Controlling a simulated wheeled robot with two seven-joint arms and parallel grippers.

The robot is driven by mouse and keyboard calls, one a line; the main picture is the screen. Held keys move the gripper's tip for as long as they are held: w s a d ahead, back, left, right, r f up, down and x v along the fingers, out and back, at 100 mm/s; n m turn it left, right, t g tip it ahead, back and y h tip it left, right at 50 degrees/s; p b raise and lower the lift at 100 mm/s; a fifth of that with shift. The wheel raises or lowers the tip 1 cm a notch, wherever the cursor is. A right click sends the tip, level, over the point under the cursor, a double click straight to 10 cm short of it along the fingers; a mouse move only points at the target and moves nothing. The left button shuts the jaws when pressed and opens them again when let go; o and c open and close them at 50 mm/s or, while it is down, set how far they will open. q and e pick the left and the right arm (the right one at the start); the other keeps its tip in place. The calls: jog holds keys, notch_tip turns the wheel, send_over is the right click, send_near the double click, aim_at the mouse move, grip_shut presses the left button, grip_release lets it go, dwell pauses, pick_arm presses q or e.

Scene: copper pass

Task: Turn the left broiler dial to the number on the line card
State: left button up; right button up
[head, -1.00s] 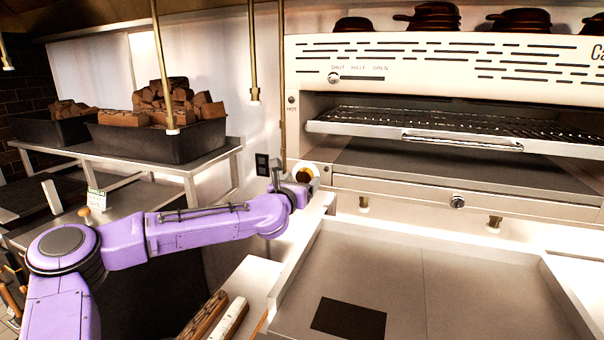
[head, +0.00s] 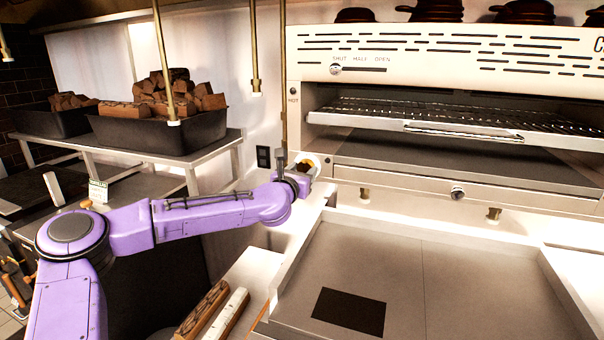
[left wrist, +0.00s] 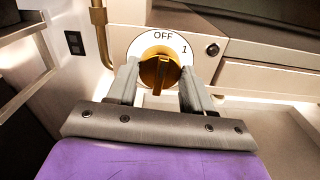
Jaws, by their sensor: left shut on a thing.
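The left broiler dial is a brass knob (left wrist: 160,71) on a round white plate (left wrist: 141,45) at the left end of the broiler front. In the left wrist view, OFF is at the plate's top and 1 at its upper right; the fingers and knob hide its lower part. The knob's raised bar looks roughly upright. My left gripper (left wrist: 160,88) is shut on the knob, one finger on each side. In the head view, my left gripper (head: 305,170) partly covers the dial. A small standing card (head: 97,191) is on the left counter, its writing too small to read. My right gripper is out of view.
The broiler (head: 390,60) has a wire rack (head: 460,115) and a small front knob (head: 457,192). A slider (head: 336,69) is on its upper panel. A brass pipe (head: 284,100) runs close to my gripper. Black bins of wood (head: 160,133) stand at left. A wide tray (head: 400,255) lies in front.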

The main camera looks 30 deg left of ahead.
pick_arm(q)
jog(key=m+b, duration=0.3)
jog(key=m, duration=1.1)
jog(key=shift+m, duration=0.4)
jog(key=m, duration=0.3)
jog(key=shift+r+m+b, duration=0.1)
jog(key=shift+m+b, duration=0.25)
jog(key=shift+m, duration=0.05)
jog(key=m, duration=0.3)
jog(key=shift+m, duration=0.3)
jog(key=m, duration=0.3)
jog(key=shift+r+b, duration=0.1)
jog(key=shift+b, duration=0.25)
jog(key=shift+m, duration=1.8)
jog(key=shift+r, duration=0.1)
